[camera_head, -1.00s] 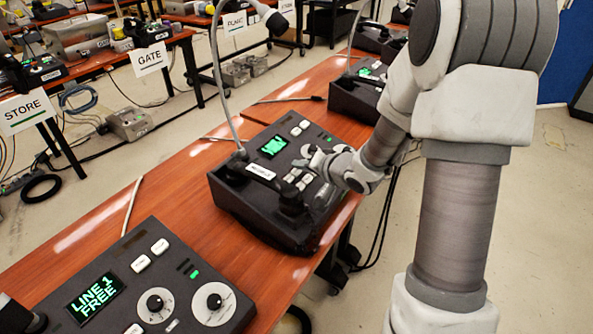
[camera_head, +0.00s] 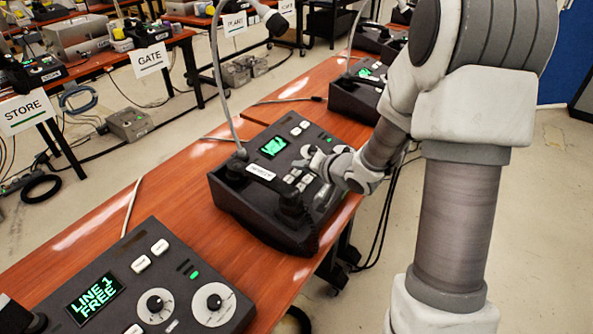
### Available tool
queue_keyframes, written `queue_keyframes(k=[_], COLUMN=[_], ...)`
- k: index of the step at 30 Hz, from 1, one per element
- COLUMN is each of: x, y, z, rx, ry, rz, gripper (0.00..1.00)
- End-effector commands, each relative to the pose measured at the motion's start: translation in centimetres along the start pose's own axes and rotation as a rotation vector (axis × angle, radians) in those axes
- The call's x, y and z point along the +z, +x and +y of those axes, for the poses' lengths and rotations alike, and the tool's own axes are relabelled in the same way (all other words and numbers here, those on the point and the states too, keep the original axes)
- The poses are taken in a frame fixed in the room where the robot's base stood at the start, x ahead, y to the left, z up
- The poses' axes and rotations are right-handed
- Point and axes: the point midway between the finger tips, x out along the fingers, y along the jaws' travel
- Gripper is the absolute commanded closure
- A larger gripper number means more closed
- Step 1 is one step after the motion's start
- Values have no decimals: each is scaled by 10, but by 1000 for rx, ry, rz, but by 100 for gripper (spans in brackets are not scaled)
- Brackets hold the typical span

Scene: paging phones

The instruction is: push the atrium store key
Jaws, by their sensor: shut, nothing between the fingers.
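A dark desk phone console (camera_head: 225,205) stands on the wooden table in the middle. It has a green lit screen (camera_head: 273,146), several small white keys (camera_head: 290,179), a gooseneck microphone and a white name label (camera_head: 260,173) too small to read for sure. The writing on its keys is also too small to read, so I cannot tell which is the store key. My gripper (camera_head: 308,160) is shut and empty, at the right of the key group, low over the console top. I cannot tell whether its tips touch a key. My gripper hides part of the console's right side.
A nearer console (camera_head: 185,265) at lower left shows "LINE 1 FREE" and has two knobs. Another console (camera_head: 357,97) stands behind, close to my arm. Signs reading STORE (camera_head: 26,112) and GATE (camera_head: 151,58) hang on tables at left. Wood between the consoles is clear.

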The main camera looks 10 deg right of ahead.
Motion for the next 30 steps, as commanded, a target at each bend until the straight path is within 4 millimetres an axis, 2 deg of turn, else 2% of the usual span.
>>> queue_keyframes(k=[30], x=[4], y=[6], z=[5], rx=[0], ry=[0], rz=[0], gripper=[100])
